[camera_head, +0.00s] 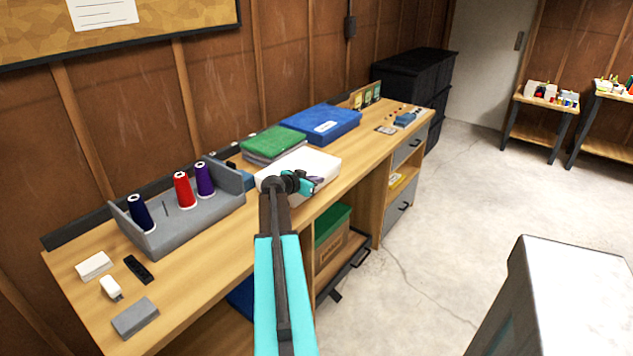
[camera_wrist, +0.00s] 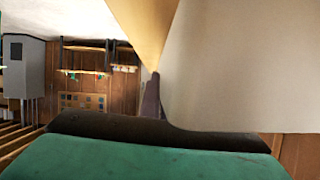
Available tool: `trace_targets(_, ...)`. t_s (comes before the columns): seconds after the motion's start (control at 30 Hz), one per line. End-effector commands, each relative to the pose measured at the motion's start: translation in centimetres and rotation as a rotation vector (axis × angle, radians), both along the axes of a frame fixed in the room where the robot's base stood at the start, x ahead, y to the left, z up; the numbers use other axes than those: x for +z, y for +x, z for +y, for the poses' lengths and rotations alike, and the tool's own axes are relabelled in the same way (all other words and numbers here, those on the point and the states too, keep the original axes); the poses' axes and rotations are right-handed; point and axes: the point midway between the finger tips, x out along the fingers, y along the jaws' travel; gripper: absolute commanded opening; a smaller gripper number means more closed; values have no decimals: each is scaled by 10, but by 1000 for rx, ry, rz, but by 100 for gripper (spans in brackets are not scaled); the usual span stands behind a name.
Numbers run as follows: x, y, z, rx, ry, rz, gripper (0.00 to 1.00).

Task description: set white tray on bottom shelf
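The white tray (camera_head: 318,160) lies on the workbench top, in front of a green folded stack. My gripper (camera_head: 308,182) is at the tray's near side, over the bench's front edge, and overlaps it in the head view. In the wrist view a large pale surface, which looks like the tray (camera_wrist: 235,75), fills the right side very close up. A teal and dark part of my gripper crosses the bottom there. I cannot see both fingertips clearly, nor whether they grip the tray. A low wooden shelf (camera_head: 205,338) shows partly below the bench top.
A grey holder (camera_head: 190,228) with thread spools stands left on the bench (camera_head: 207,292). A green stack (camera_head: 272,141) and blue case (camera_head: 325,120) are behind the tray. A green-lidded box (camera_head: 332,240) sits under the bench. Open concrete floor (camera_head: 440,220) lies right.

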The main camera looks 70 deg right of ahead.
Motion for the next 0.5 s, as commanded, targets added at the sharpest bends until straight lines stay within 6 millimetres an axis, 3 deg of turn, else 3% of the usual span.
trace_targets(0.5,-9,0,0,0,-1,-1,0)
